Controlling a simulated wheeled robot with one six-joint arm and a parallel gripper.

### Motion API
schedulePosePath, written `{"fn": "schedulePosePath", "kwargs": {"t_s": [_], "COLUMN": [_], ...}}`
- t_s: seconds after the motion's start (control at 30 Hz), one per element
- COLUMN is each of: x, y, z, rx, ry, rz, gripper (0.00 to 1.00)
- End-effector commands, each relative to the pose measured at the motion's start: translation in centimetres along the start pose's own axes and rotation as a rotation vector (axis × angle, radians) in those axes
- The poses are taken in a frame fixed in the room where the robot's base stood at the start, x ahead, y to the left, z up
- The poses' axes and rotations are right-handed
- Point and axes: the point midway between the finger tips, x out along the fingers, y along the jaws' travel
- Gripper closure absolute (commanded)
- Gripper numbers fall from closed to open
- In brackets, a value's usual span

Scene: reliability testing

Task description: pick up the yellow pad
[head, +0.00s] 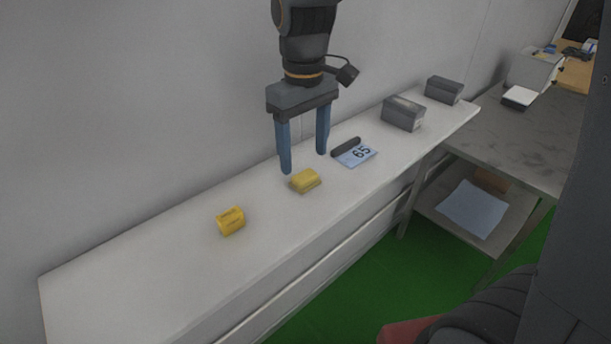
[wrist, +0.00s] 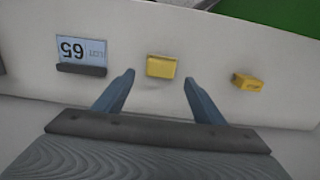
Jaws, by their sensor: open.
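The yellow pad (head: 305,181) is a small block lying on the white shelf top. In the wrist view the pad (wrist: 161,66) shows between and just beyond the fingertips. My gripper (head: 304,163) points down with its two blue fingers apart and nothing between them. It hangs above the shelf, just behind the pad in the head view. The wrist view also shows both fingers of my gripper (wrist: 159,77) spread, with the pad not touched by either.
A second yellow item with dark print (head: 231,221) lies to the left. A card marked 65 (head: 357,154) with a dark holder lies to the right. Grey boxes (head: 403,113) stand farther along the white shelf (head: 130,280). A wall runs behind; the shelf's left end is clear.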

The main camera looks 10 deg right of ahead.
Motion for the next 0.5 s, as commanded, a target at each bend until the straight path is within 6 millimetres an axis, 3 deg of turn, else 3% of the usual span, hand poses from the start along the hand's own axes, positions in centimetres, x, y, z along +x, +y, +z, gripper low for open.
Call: {"fn": "schedulePosePath", "kwargs": {"t_s": [0.3,0.5], "x": [3.9,4.4], "y": [-0.1,0.0], "z": [0.0,-0.1], "rx": [0.003,0.004], "ry": [-0.003,0.001], "rz": [-0.001,0.0], "gripper": [0.36,0.36]}}
